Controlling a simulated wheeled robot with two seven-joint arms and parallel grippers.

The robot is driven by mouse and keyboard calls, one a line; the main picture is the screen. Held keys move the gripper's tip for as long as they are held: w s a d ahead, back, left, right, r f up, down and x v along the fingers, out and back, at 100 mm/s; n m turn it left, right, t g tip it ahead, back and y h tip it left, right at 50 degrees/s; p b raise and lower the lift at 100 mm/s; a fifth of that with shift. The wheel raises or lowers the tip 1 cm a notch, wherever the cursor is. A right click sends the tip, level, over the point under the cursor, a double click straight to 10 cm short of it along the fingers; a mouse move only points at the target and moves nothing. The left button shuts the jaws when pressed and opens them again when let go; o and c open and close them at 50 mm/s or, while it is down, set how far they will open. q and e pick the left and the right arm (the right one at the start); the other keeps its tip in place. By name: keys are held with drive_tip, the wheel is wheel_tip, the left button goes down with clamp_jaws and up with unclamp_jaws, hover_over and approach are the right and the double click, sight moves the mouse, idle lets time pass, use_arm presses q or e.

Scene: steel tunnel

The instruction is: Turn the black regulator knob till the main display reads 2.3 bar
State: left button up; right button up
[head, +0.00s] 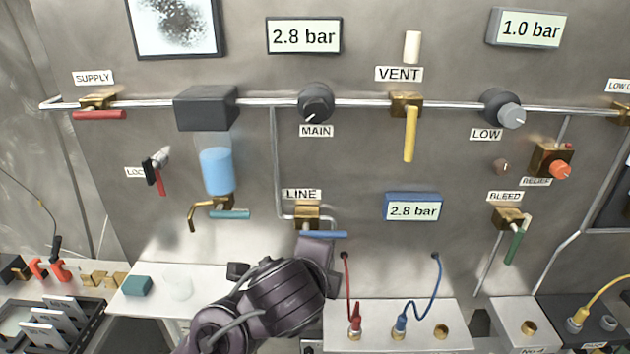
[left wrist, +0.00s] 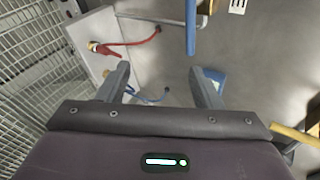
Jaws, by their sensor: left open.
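The black MAIN regulator knob (head: 316,103) sits on the upper pipe, its white pointer mark aimed down-left. The main display (head: 304,36) above it reads 2.8 bar. My left arm comes in from below in the head view, ending below the LINE valve (head: 307,215), well below the knob; its fingertips cannot be made out there. In the left wrist view my left gripper (left wrist: 162,78) is open with nothing between its fingers. The blue LINE handle (left wrist: 191,25) is ahead of them. The knob cannot be made out in the wrist view. My right gripper is not in view.
A yellow VENT handle (head: 410,135) hangs right of the knob. The grey LOW knob (head: 504,109) is farther right. A blue-framed display (head: 413,208) reads 2.8 bar. Red (head: 348,290) and blue (head: 432,290) cables hang at lower centre. A blue-filled bowl (head: 217,170) hangs left.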

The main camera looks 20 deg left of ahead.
use_arm(q)
drive_tip(key=w+r+m+t+y, duration=0.2)
drive_tip(key=w+r+m+t, duration=0.15)
drive_tip(key=r+m, duration=0.65)
drive_tip(key=m+t+y, duration=0.2)
drive_tip(key=m+t, duration=0.1)
drive_tip(key=t, duration=0.1)
approach(316, 113)
drive_tip(key=w, duration=0.1)
drive_tip(key=shift+g, duration=0.25)
drive_tip(key=x, duration=0.7)
drive_tip(key=shift+w+a+r+p, duration=0.2)
drive_tip(key=shift+w+r+p, duration=0.05)
drive_tip(key=shift+p, duration=0.05)
drive_tip(key=c, duration=1)
